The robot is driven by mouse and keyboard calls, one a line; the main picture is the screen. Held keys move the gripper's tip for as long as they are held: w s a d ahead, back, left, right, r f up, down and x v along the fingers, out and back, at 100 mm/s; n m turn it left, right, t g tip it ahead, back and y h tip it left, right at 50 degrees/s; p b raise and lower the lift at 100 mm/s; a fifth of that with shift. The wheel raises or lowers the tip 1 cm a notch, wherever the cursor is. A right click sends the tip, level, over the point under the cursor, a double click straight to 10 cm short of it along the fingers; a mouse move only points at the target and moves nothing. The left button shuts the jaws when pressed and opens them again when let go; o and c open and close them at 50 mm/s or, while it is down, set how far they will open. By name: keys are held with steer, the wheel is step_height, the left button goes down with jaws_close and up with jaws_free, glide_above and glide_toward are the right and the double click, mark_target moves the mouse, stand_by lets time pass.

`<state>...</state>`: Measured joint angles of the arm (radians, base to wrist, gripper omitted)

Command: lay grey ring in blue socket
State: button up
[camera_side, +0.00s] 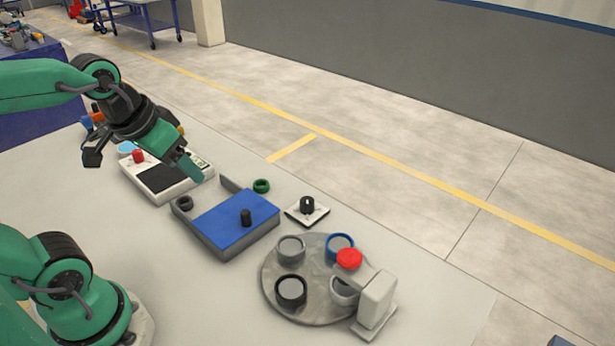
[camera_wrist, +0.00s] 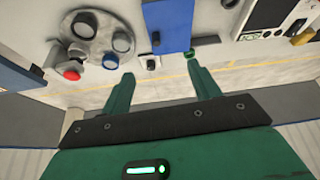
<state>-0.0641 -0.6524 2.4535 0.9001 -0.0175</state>
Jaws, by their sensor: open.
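A dark grey ring (camera_side: 184,203) lies at the uncovered left end of a box with a blue lid (camera_side: 225,222). In the wrist view I cannot make it out clearly. The blue socket (camera_side: 339,246) stands on the round grey turntable (camera_side: 320,310), on its far side, partly behind a red button. It shows in the wrist view (camera_wrist: 110,62) too. My gripper (camera_side: 188,166) hangs above the table near the white device, up and apart from the ring. In the wrist view its fingers (camera_wrist: 164,73) are spread with nothing between them.
Grey (camera_side: 291,250), black (camera_side: 291,291) and pale (camera_side: 343,291) sockets share the turntable. A red button (camera_side: 349,258) on a white post overhangs it. A green ring (camera_side: 261,186), a black knob on a white plate (camera_side: 307,206) and a white device (camera_side: 160,178) stand nearby.

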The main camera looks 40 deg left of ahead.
steer(key=shift+s+d+r+m+t, duration=0.1)
steer(key=shift+s+d+m+t, duration=0.2)
steer(key=shift+s+d+m, duration=0.35)
steer(key=shift+s+d, duration=0.1)
steer(key=shift+s, duration=0.05)
steer(key=c, duration=0.9)
steer(key=w+a+f+g, duration=0.1)
steer(key=w+a+f, duration=0.1)
steer(key=a+f, duration=0.3)
steer(key=w+a+f+g, duration=0.2)
steer(key=a+f, duration=0.3)
steer(key=a, duration=0.3)
steer(key=w+a+f+g, duration=0.2)
steer(key=w+a+f, duration=0.2)
steer(key=a+f, duration=0.2)
steer(key=shift+w+a, duration=0.25)
steer(key=shift+a, duration=0.15)
steer(key=shift+a+f+g, duration=0.25)
steer(key=shift+a+g, duration=0.05)
